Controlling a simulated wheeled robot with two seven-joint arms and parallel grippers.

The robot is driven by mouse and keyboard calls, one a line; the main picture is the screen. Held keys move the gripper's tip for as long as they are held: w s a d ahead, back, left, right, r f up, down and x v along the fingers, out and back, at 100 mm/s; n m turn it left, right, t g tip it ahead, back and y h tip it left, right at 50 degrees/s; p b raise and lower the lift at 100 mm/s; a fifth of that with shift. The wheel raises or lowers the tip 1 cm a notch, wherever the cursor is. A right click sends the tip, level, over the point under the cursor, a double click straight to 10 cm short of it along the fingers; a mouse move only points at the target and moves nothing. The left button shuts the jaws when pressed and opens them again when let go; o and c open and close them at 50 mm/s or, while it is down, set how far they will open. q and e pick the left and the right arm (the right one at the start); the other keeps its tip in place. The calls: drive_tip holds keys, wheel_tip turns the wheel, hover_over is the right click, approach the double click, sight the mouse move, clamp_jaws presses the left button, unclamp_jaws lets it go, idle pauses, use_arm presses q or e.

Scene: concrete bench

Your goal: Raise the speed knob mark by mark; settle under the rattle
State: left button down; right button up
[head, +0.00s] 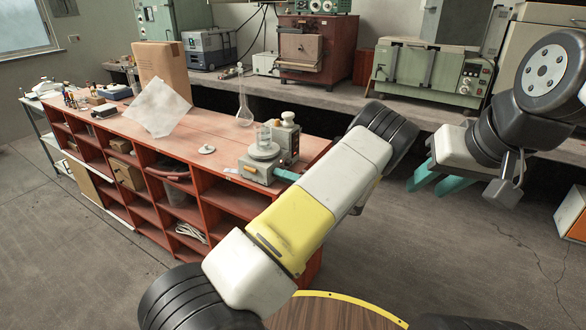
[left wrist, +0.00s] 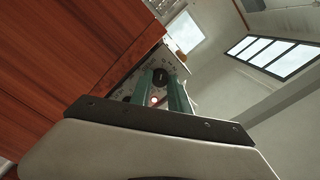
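A small grey bench device (head: 256,172) stands near the right end of the red-brown bench, with a round plate and a clear glass vessel (head: 264,136) on it. My left gripper (head: 287,174) is at the device's right side, its teal fingers partly hidden by my arm. The left wrist view shows a pale panel with a black knob (left wrist: 161,77) at the tips of my two spaced fingers (left wrist: 162,84). Whether they touch the knob is unclear. Knob marks are too small to read. My right gripper (head: 436,180) is open and empty, away from the bench.
A white round lid-like piece (head: 207,149) and a glass flask (head: 243,100) stand left of the device. A translucent sheet (head: 158,107) leans on a cardboard box (head: 163,66) further left. A back counter (head: 345,98) carries ovens and instruments. The bench's middle front is clear.

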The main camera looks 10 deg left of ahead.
use_arm(q)
drive_tip(key=shift+m, duration=0.3)
drive_tip(key=m, duration=1)
drive_tip(key=shift+m, duration=2)
drive_tip(key=c, duration=1.2)
unclamp_jaws()
drive_tip(key=shift+c, duration=0.2)
